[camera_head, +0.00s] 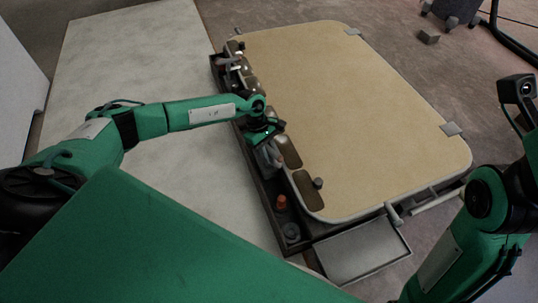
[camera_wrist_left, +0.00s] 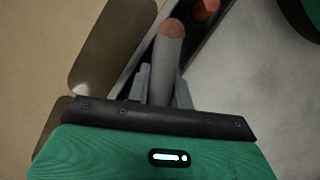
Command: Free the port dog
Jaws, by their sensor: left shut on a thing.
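A tan hatch-like panel (camera_head: 350,110) with rounded corners lies in the middle of the head view. A dark trough (camera_head: 262,190) runs along its left edge. My left gripper (camera_head: 270,150) is over this trough, shut on a grey handle with a reddish-brown tip. The handle also shows in the left wrist view (camera_wrist_left: 168,62), standing up between the two grey fingers. I cannot tell for sure that it is the port dog, and its base is hidden by the gripper.
An orange-topped knob (camera_head: 281,202) stands in the trough, nearer than my left gripper. Dark brown recesses (camera_head: 308,188) line the panel's edge. A grey tray (camera_head: 362,248) sits at the near end. The pale surface (camera_head: 150,60) at left is clear apart from my arm.

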